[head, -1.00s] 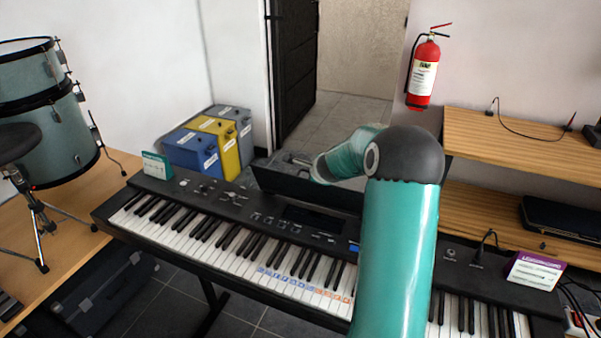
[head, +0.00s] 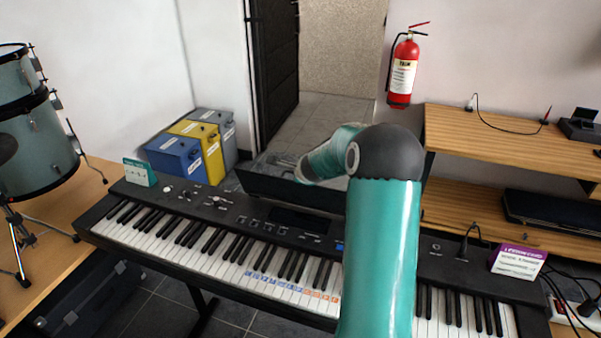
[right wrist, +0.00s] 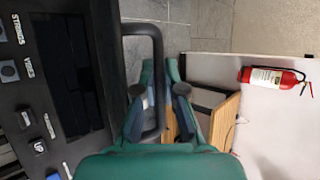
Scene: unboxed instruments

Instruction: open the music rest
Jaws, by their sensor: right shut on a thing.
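The music rest (head: 290,190) is a black piece along the back edge of the black keyboard (head: 215,207), partly hidden by my right arm in the head view. In the right wrist view it shows as a dark rounded bar frame (right wrist: 157,55) standing out from the keyboard, with grey floor seen through it. My right gripper (head: 287,161) is at the far side of the rest, small and partly hidden by its own arm. In the right wrist view my right gripper (right wrist: 160,92) is shut on the bar, which passes between its fingers. My left gripper is not in view.
A green card (head: 140,173) and a purple-white card (head: 518,261) stand on the keyboard. Blue, yellow and grey boxes (head: 203,142) stand behind it. A wooden shelf (head: 480,135) is at the right, with a fire extinguisher (head: 403,75) on the wall. Drums (head: 35,130) stand at the left.

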